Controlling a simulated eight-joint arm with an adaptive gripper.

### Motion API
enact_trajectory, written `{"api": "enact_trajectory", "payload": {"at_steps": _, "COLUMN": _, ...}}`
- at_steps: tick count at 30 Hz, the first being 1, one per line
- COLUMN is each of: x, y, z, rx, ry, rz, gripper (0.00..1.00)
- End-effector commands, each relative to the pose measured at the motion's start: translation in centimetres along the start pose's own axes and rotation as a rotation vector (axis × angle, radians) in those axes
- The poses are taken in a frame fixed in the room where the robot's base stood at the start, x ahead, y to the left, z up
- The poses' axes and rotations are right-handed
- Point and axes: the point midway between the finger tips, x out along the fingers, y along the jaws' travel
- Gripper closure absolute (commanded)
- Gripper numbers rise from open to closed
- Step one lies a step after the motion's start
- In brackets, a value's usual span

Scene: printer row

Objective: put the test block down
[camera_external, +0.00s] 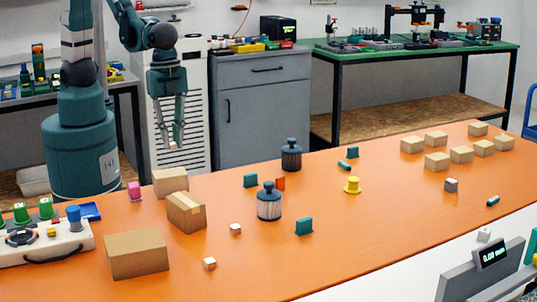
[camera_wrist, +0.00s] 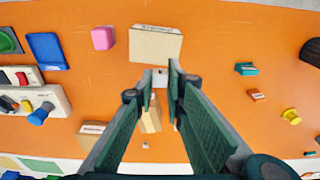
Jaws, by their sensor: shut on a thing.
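My gripper (camera_external: 174,146) hangs over the far left part of the orange table, fingers pointing down. In the wrist view my gripper (camera_wrist: 160,82) has its fingertips closed on a small pale grey block (camera_wrist: 160,77), which I take for the test block. The fingers hide its sides. In the external view the held block is too small to make out clearly. It is held in the air, above and behind a cardboard box (camera_external: 170,182), which also shows just beyond the fingertips in the wrist view (camera_wrist: 155,45).
On the orange table (camera_external: 350,235) stand more cardboard boxes (camera_external: 137,254), a pink block (camera_external: 134,190), two dark-topped canisters (camera_external: 269,202), small white cubes (camera_external: 210,263) and a yellow part (camera_external: 352,185). A control box (camera_external: 45,240) is at left. The table's right middle has free room.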

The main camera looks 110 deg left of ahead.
Motion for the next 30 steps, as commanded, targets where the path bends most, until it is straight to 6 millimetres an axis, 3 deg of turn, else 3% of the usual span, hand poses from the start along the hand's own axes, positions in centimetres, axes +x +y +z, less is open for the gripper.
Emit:
{"api": "enact_trajectory", "payload": {"at_steps": 9, "x": 3.0, "y": 0.0, "z": 0.3, "rx": 0.000, "ry": 0.000, "rz": 0.000, "gripper": 0.95}}
{"api": "enact_trajectory", "payload": {"at_steps": 23, "x": 3.4, "y": 0.0, "z": 0.4, "rx": 0.000, "ry": 0.000, "rz": 0.000, "gripper": 0.95}}
{"api": "enact_trajectory", "payload": {"at_steps": 30, "x": 4.9, "y": 0.0, "z": 0.5, "rx": 0.000, "ry": 0.000, "rz": 0.000, "gripper": 0.95}}
